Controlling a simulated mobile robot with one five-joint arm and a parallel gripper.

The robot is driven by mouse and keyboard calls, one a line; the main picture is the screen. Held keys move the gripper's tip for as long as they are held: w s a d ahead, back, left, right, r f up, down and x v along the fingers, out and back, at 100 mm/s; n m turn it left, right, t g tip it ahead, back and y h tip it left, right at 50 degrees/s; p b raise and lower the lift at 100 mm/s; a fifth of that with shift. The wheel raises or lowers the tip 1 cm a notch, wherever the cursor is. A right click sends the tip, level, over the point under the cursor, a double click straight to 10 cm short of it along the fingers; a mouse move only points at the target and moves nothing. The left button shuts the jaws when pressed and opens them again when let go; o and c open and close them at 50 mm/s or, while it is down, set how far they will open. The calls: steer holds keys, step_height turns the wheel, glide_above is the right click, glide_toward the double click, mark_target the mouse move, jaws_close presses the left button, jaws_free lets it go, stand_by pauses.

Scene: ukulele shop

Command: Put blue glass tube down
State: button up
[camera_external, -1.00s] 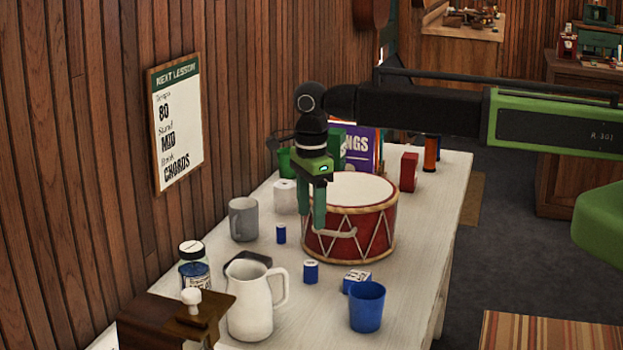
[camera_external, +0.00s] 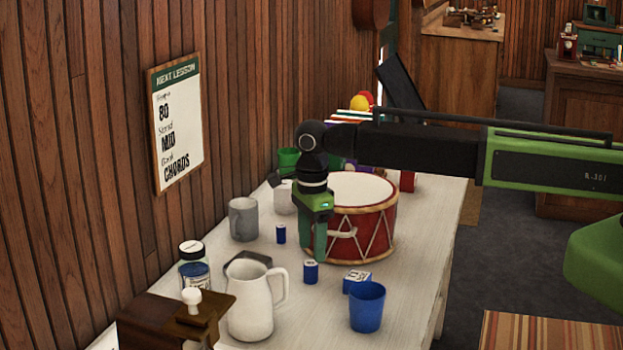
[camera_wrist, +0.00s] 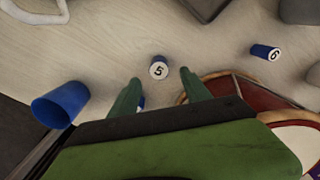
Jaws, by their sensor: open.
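A small blue tube with a pale top marked 5 (camera_wrist: 158,67) stands upright on the white table. It also shows in the external view (camera_external: 311,271), in front of the drum. A second blue tube, marked 6 (camera_wrist: 265,52), stands near the grey mug and shows in the external view too (camera_external: 281,233). My gripper (camera_external: 318,253) is low beside the drum, pointing down. In the wrist view my two green fingers (camera_wrist: 162,92) are apart with nothing between them. The tube marked 5 is just beyond their tips, apart from them.
The red drum (camera_external: 352,240) is close beside my gripper. Bare tabletop shows right of the pitcher.

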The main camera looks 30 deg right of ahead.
mark_target(310, 264)
steer(key=f+b, duration=0.1)
steer(key=f, duration=0.1)
steer(key=f+b, duration=0.1)
steer(key=b, duration=0.1)
steer(key=f+b, duration=0.2)
steer(key=shift+a+f, duration=0.25)
steer(key=shift+f, duration=0.1)
steer(key=shift+r, duration=0.2)
jaws_close()
